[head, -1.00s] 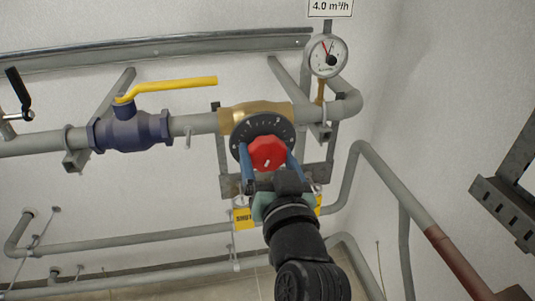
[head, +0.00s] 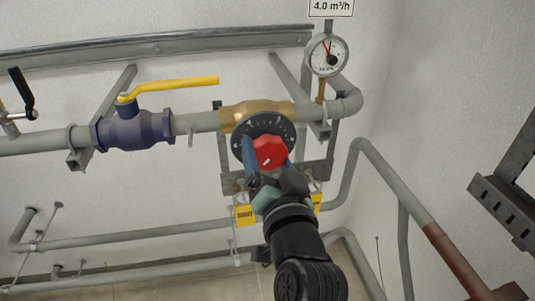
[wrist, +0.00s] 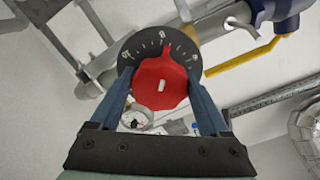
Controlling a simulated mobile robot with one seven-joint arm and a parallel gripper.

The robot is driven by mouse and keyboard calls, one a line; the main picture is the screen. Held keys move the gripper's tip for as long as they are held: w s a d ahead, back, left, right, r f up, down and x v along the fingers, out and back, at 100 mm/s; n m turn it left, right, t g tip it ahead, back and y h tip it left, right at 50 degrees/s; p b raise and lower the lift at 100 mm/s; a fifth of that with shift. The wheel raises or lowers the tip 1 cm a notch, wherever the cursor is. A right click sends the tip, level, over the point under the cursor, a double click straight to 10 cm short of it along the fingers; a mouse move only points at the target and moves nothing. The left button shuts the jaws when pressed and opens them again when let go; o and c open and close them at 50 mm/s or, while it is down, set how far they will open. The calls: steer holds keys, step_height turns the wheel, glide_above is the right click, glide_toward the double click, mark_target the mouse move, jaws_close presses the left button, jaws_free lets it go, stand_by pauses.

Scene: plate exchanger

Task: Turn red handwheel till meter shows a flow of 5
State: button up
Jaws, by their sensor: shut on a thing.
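The red handwheel (head: 269,151) sits on a black graduated dial (head: 246,124) in front of a brass valve body (head: 242,112). A pale mark shows on its face. My gripper (head: 268,165) reaches it from below, its blue fingers around the red knob. In the wrist view the handwheel (wrist: 160,84) lies between the two fingers (wrist: 162,80), which are shut on it. The round meter (head: 327,55) is at the upper right, with a red needle pointing up and slightly left; its scale is too small to read. A sign (head: 330,8) above it reads 4.0 m³/h.
A blue valve with a yellow lever (head: 180,86) is on the same grey pipe to the left. Yellow tags (head: 245,215) hang below the brass valve. Lower pipes run along the wall, and a grey metal bracket (head: 505,211) juts in at the right.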

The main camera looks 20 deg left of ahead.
steer(key=o, duration=1.2)
steer(key=shift+s+d+f, duration=0.1)
steer(key=shift+s+d, duration=0.2)
steer(key=shift+s, duration=0.1)
steer(key=b+v, duration=0.4)
steer(key=v, duration=0.8)
steer(key=w+d+r+t+h, duration=0.2)
steer(key=r+t, duration=0.1)
steer(key=r, duration=0.4)
steer(key=w+d+r+t+h, duration=0.1)
steer(key=d+r+t+h, duration=0.15)
steer(key=r, duration=0.45)
steer(key=s+d+r+t+h, duration=0.1)
steer(key=r+t, duration=0.1)
steer(key=r, duration=0.3)
steer(key=s+d+r+t+h, duration=0.2)
steer(key=r, duration=0.3)
steer(key=s+d+r+t+h, duration=0.1)
steer(key=s+r+t+h, duration=0.1)
steer(key=r, duration=0.3)
steer(key=shift+d+r+t+h, duration=0.15)
steer(key=shift+d+t+h, duration=0.1)
steer(key=shift+d+t, duration=0.2)
